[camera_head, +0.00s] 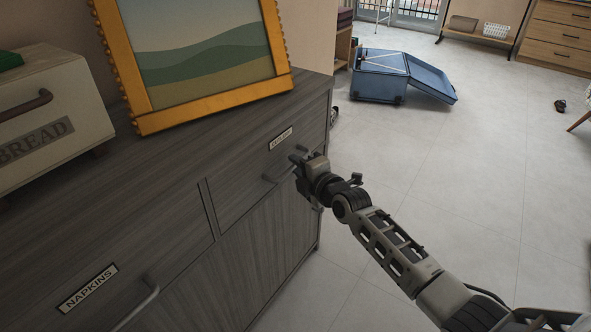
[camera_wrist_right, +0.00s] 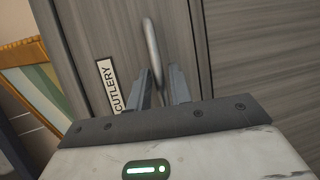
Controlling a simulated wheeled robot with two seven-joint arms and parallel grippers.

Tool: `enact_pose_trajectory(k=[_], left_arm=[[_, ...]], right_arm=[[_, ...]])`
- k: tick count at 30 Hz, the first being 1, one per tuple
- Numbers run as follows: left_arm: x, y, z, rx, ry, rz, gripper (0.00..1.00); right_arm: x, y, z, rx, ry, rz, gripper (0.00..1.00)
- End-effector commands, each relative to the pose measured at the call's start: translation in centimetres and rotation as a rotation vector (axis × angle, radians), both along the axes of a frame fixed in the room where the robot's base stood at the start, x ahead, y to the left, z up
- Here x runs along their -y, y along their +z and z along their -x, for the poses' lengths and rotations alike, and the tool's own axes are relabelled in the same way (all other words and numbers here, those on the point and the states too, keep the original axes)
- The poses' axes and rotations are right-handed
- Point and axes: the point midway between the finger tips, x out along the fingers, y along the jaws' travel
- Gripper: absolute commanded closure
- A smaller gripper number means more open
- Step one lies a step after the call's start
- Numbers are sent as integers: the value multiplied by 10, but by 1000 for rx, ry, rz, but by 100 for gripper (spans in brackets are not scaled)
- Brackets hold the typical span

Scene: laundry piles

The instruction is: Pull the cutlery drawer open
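The cutlery drawer (camera_head: 245,175) is in the grey wooden cabinet, with a label above its bar handle (camera_head: 276,176). Its front looks flush with the cabinet. My right gripper (camera_head: 299,162) is at the right part of this handle. In the right wrist view the handle (camera_wrist_right: 152,45) runs down between the two separated fingers of the gripper (camera_wrist_right: 162,88), and the CUTLERY label (camera_wrist_right: 108,86) is to their left. The fingers look open around the handle; whether either touches it I cannot tell. My left gripper is not in view.
A napkins drawer (camera_head: 120,270) is beside the cutlery drawer. A bread box (camera_head: 50,115) and a yellow-framed picture (camera_head: 205,50) stand on the cabinet top. An open blue suitcase (camera_head: 380,78) lies on the floor behind. The tiled floor right of the cabinet is mostly clear.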

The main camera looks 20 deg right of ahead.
Motion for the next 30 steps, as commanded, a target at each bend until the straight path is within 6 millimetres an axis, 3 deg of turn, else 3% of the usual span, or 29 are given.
enact_pose_trajectory(k=[3,13,15,16,25,30], left_arm=[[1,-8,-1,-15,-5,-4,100],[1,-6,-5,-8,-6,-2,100],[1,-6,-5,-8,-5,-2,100],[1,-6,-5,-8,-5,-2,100],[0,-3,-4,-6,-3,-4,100],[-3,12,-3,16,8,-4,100]], right_arm=[[-3,-2,-8,1,1,-1,79],[-4,-2,-10,0,1,0,79],[-3,-2,-10,0,1,0,99],[-3,-2,-10,0,1,0,100],[0,-1,-6,0,1,2,100],[14,1,11,-1,1,7,100]])
